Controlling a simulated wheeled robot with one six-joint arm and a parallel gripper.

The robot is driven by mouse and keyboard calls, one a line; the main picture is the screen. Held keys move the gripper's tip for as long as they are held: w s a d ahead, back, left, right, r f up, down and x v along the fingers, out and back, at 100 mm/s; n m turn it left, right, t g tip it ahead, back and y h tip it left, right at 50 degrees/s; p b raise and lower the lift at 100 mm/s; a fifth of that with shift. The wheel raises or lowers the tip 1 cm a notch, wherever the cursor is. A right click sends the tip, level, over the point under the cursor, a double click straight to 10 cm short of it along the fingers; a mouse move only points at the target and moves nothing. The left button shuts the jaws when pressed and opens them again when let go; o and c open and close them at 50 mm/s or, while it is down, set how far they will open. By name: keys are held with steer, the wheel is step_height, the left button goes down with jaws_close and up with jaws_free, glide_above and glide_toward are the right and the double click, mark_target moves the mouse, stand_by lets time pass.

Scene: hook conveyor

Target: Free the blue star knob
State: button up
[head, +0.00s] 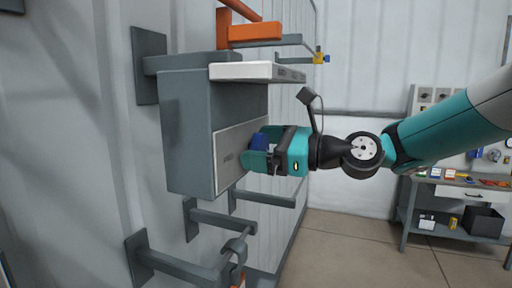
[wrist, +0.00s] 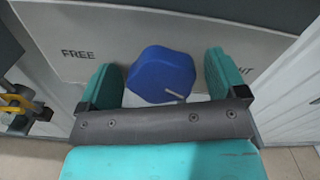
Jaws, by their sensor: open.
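The blue star knob (wrist: 160,74) sits on a light panel (wrist: 80,30) in the wrist view, between the words "FREE" on the left and a partly hidden word ending in "HT" on the right. A small pale pointer shows at its lower edge. My gripper (wrist: 165,82) is open, with one teal finger on each side of the knob and a visible gap to each. In the head view my gripper (head: 258,152) is at the front of the grey box (head: 188,130), and the knob (head: 259,139) shows partly behind the finger.
A white ledge (head: 255,71) juts out above my gripper. Grey brackets (head: 222,220) stick out from the wall below the box. An orange bar (head: 250,32) is above. A workbench (head: 455,185) stands at the right, and the floor between is clear.

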steer(key=shift+d, duration=0.1)
steer(key=c, duration=0.9)
steer(key=n+b, duration=0.3)
steer(key=n, duration=0.2)
steer(key=shift+f, duration=0.2)
steer(key=n+b, duration=0.5)
steer(key=n, duration=0.1)
steer(key=shift+f+n, duration=0.15)
steer(key=shift+n, duration=0.25)
steer(key=n+b, duration=0.5)
steer(key=shift+f, duration=0.1)
steer(key=n+b, duration=0.4)
steer(key=n, duration=0.1)
steer(key=shift+n, duration=0.3)
